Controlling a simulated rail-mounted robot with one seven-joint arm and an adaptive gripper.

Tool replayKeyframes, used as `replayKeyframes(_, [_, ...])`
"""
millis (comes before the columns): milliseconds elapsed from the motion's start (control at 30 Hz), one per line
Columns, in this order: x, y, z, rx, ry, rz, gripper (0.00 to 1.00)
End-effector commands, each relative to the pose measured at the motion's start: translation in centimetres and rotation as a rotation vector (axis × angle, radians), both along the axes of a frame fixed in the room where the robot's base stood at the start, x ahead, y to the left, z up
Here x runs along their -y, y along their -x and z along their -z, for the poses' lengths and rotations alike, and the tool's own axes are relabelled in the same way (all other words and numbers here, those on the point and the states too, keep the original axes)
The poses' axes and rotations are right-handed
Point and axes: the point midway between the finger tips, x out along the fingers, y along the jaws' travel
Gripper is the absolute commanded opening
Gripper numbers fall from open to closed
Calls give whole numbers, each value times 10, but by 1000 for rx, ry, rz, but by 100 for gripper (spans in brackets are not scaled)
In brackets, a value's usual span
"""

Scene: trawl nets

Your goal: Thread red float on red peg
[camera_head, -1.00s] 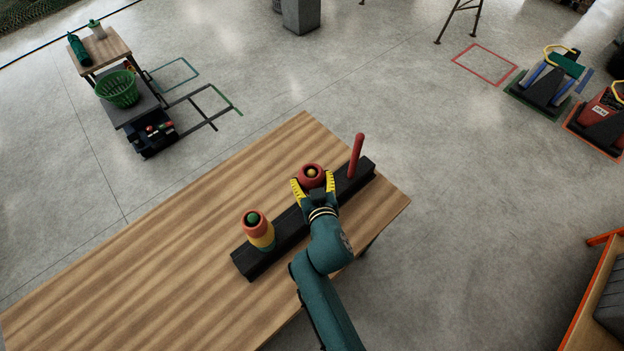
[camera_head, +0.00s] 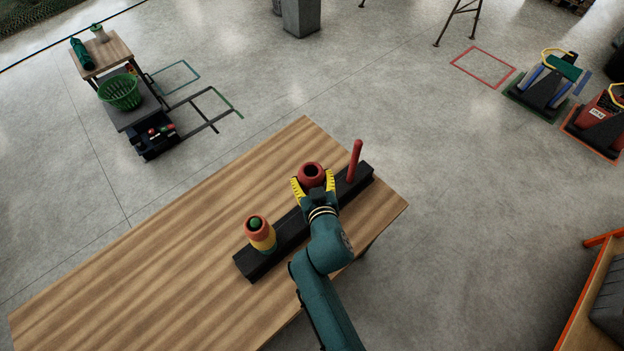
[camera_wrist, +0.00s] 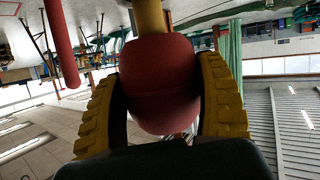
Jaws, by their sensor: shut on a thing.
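The red float (camera_head: 312,181) is a round red body with a dark hole on top. My gripper (camera_head: 313,185) is shut on it, a yellow finger on each side, above the middle of the black peg base (camera_head: 290,231). In the wrist view the red float (camera_wrist: 160,80) fills the space between the fingers, and a yellow peg (camera_wrist: 149,15) shows at its upper edge. I cannot tell whether that peg's tip is still inside the float. The red peg (camera_head: 355,160) stands bare and upright at the base's right end; it also shows in the wrist view (camera_wrist: 61,43).
At the base's left end, an orange float (camera_head: 257,229) sits in a stack on a green-tipped peg (camera_head: 256,222). The wooden table (camera_head: 170,255) is otherwise clear. A cart with a green basket (camera_head: 119,93) stands on the floor beyond.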

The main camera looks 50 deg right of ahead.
Motion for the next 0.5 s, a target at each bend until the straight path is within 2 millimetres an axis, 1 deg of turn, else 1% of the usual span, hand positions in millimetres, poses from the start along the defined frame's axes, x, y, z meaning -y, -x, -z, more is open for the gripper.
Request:
replayKeyframes(33, [0,0,-9,1,1,0,32])
replayKeyframes(500, [0,0,-51,2,-1,0,32])
